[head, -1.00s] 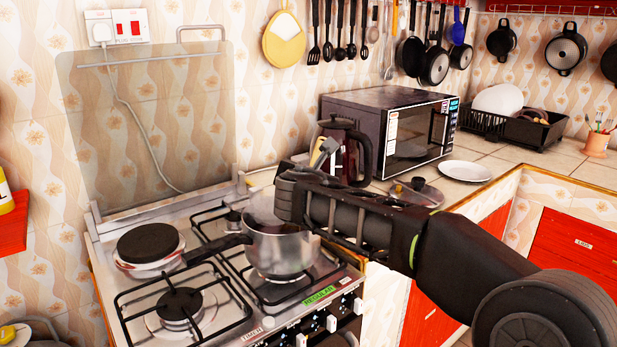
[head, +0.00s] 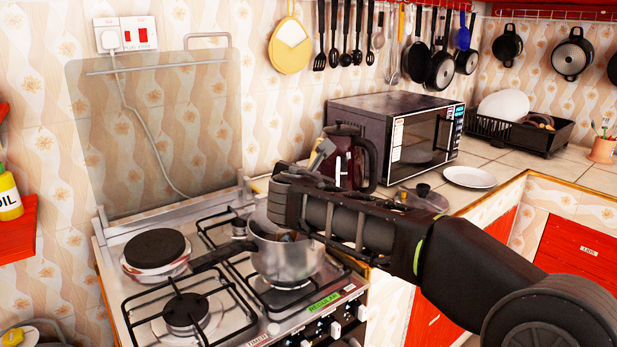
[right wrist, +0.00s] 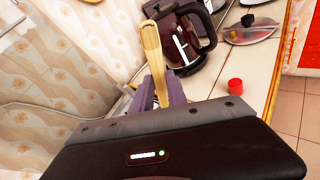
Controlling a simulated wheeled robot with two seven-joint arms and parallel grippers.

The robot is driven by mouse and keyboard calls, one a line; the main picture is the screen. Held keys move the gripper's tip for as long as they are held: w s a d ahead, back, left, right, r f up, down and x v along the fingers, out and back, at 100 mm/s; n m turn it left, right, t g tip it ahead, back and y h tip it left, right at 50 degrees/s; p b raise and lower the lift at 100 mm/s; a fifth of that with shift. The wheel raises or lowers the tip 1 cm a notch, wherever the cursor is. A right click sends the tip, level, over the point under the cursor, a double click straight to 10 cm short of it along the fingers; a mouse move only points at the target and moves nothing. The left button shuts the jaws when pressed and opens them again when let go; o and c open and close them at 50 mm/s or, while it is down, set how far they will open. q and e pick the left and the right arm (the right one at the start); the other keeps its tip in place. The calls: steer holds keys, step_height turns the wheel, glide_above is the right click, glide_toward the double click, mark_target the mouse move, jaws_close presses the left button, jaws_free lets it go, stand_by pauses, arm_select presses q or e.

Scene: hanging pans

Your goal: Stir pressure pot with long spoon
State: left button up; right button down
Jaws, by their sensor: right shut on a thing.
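The silver pot (head: 286,258) with a dark side handle stands without its lid on the right part of the stove. My right gripper (right wrist: 160,88) is shut on the pale wooden handle of the long spoon (right wrist: 153,55), which sticks up past the fingers in the right wrist view. In the head view, my right wrist is over the pot's right rim and hides part of its opening. Something brownish shows inside the pot; whether it is the spoon's lower end, I cannot tell. My left gripper is not in view.
A glass lid (head: 424,199) lies on the counter beside a dark coffee jug (head: 352,160) and the microwave (head: 395,135). A white plate (head: 469,177) is farther right. The front-left burner (head: 186,311) is empty. A glass stove cover (head: 160,135) stands behind.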

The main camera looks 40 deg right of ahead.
arm_select(q)
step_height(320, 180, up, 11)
steer(key=p, duration=1)
arm_select(e)
step_height(320, 180, up, 12)
steer(key=shift+r, duration=0.25)
